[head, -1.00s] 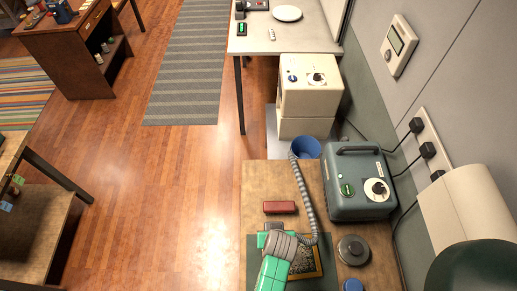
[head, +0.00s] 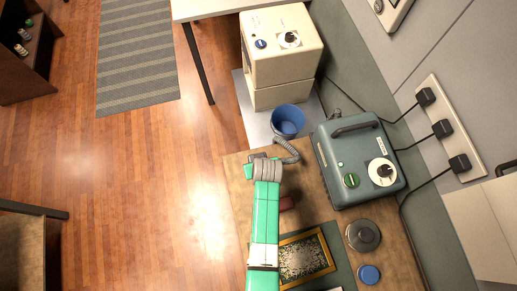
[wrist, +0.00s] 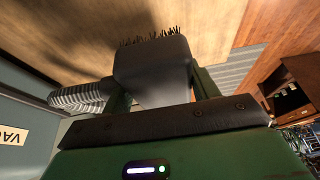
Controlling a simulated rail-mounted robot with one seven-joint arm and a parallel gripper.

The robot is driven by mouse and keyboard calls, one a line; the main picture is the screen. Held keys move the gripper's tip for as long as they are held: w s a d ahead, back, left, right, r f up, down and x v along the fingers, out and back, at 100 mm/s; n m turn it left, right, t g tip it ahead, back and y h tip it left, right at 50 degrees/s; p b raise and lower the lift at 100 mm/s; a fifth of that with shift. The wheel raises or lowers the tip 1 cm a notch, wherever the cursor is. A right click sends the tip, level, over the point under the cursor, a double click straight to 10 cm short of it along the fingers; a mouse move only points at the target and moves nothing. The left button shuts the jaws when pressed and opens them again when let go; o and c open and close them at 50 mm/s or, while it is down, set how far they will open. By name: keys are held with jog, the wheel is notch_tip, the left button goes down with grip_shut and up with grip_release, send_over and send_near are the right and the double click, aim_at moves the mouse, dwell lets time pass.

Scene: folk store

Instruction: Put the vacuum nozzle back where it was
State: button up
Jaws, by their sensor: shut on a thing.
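The vacuum nozzle (wrist: 152,72) is a grey, flared head with dark bristles along its edge. It sits between the green fingers of my gripper (wrist: 162,88) in the wrist view, and the gripper is shut on it. A ribbed grey hose (wrist: 82,96) runs off it to the left; in the head view the hose (head: 287,149) bends near the blue cup. My gripper (head: 256,165) is over the far left part of the brown workbench (head: 236,176), mostly hiding the nozzle. The teal vacuum unit (head: 352,160) stands on the bench to the right.
The blue cup (head: 288,120) stands beyond the bench, by the cream cabinet (head: 280,52). A framed picture (head: 305,257), a dark round disc (head: 363,236) and a blue lid (head: 369,274) lie nearer. Open floor is on the left.

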jog(key=shift+w+f+b, duration=0.1)
jog(key=shift+f+b, duration=0.35)
jog(key=shift+f, duration=1.95)
jog(key=shift+f, duration=0.15)
jog(key=o, duration=1.1)
jog(key=shift+r, duration=0.4)
jog(key=p+v, duration=0.2)
jog(key=v, duration=0.9)
jog(key=shift+s+r+p, duration=0.25)
jog(key=shift+s+p, duration=0.05)
jog(key=shift+p, duration=0.1)
